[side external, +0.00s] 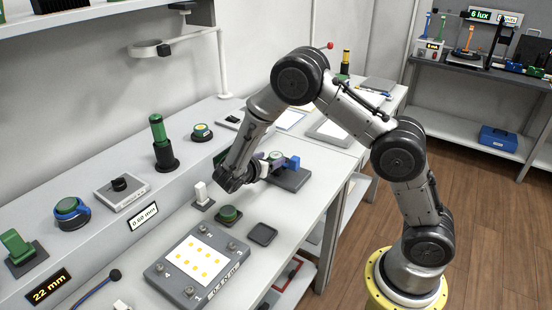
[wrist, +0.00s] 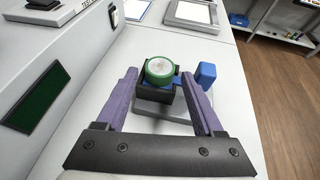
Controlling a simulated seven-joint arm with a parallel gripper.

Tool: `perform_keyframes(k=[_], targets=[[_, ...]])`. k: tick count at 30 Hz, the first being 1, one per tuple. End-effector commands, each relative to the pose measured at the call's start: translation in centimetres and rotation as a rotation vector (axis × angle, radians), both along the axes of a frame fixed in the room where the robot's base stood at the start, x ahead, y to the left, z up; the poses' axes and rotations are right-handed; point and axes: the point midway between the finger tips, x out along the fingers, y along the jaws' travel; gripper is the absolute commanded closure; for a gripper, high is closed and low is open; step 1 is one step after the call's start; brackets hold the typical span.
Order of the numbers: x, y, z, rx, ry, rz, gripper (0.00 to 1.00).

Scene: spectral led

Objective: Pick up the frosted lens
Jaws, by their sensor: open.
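A round lens with a green rim and a pale, whitish face (wrist: 159,70) sits on a dark block in the wrist view; it looks like the frosted lens. My gripper (wrist: 158,78) is open, with one purple finger on each side of the lens and holder. I cannot tell whether either finger touches. In the side view my gripper (side external: 264,168) is low over the bench at the lens holder.
A blue block (wrist: 206,75) stands just right of the right finger. A green disc (side external: 229,213) on a dark pad, an empty dark pad (side external: 262,235) and a white upright piece (side external: 201,191) are nearby. A grey box with yellow dots (side external: 176,280) lies in front.

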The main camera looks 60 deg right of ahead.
Motion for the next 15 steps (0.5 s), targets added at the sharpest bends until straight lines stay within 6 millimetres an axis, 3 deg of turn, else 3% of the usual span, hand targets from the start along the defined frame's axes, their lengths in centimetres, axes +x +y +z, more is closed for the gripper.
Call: perform_keyframes(k=[6, 15], targets=[[0.4, -2.7, -1.1, 0.0, 0.0, -0.002, 0.31], [0.5, -3.2, -1.4, 0.0, -0.001, 0.0, 0.31]])
